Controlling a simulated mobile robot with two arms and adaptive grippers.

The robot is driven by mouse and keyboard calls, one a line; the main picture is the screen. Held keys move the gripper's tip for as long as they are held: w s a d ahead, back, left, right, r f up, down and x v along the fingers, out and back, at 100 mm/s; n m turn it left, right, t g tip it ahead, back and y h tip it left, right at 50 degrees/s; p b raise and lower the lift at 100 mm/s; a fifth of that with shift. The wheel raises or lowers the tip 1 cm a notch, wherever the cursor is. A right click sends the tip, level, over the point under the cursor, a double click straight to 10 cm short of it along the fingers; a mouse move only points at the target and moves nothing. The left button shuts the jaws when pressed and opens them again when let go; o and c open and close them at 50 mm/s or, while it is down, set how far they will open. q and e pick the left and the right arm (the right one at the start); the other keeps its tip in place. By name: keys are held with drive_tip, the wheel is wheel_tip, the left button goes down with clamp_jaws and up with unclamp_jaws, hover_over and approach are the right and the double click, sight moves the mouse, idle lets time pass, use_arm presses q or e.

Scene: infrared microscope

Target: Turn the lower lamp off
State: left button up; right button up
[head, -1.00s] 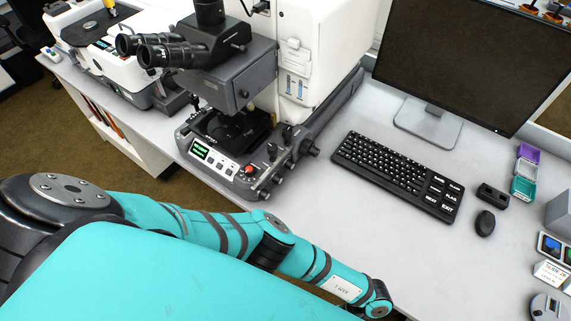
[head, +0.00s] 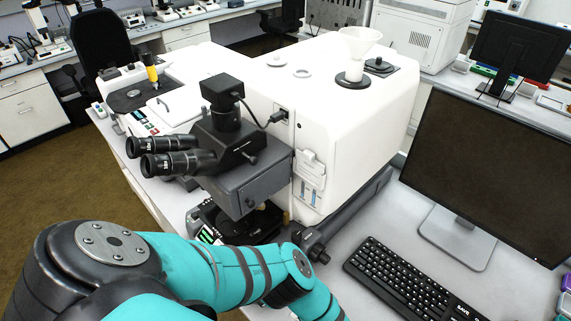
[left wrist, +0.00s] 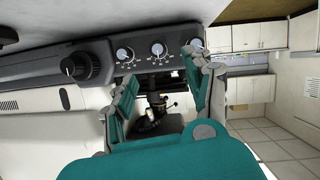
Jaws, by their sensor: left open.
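The infrared microscope (head: 335,120) stands on the bench in the head view, with black eyepieces at its left. Its front control panel (head: 206,236) is partly hidden behind my left arm. In the left wrist view, a dark panel (left wrist: 110,70) carries several round silver dials (left wrist: 158,49) and a large black knob (left wrist: 75,66). I cannot tell which control belongs to the lower lamp. My left gripper (left wrist: 160,88) is open, with teal and grey fingers apart and the dial panel beyond them. I cannot tell whether a finger touches it. My right gripper is not in view.
A keyboard (head: 412,285) and a monitor (head: 490,165) stand right of the microscope. A white funnel (head: 358,45) sits on its top. Another white instrument (head: 150,105) stands at the left. Between the fingers in the wrist view is a dark object (left wrist: 152,118).

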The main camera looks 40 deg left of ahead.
use_arm(q)
drive_tip(key=x, duration=0.2)
drive_tip(key=b+x, duration=0.1)
drive_tip(key=x, duration=0.2)
drive_tip(key=b+x, duration=0.1)
drive_tip(key=x, duration=0.1)
drive_tip(key=shift+w+a+f, duration=0.25)
drive_tip(key=shift+f, duration=0.15)
drive_tip(key=shift+b+x, duration=0.55)
drive_tip(key=shift+x, duration=0.45)
drive_tip(key=shift+w+a, duration=0.15)
drive_tip(key=shift+a, duration=0.3)
drive_tip(key=c, duration=0.6)
clamp_jaws()
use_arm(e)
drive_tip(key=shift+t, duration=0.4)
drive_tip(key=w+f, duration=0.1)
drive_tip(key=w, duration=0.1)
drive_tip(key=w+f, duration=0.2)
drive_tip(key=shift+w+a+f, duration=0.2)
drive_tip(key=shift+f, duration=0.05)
